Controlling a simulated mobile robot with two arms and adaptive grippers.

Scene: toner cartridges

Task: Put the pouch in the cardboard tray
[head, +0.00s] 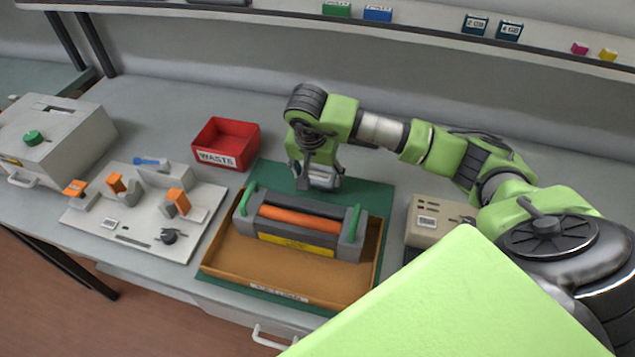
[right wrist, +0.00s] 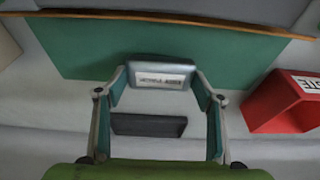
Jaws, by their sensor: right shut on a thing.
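The pouch (right wrist: 162,88) is a grey block-like thing with a white label, held between the fingertips of my right gripper in the right wrist view. In the head view the pouch (head: 321,181) shows in part below my right gripper (head: 312,168), behind the cardboard tray. My right gripper is shut on it. The brown cardboard tray (head: 231,255) holds a grey toner cartridge (head: 310,228) with an orange roller and green end handles. The tray's far rim (right wrist: 215,24) crosses the top of the right wrist view. My left gripper is not in view.
A green mat (head: 376,198) lies under the tray. A red waste bin (head: 227,145) stands to its left, behind a pale board (head: 140,225) with orange clamps. A beige box (head: 430,220) stands right of the tray. The tray's front floor is bare.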

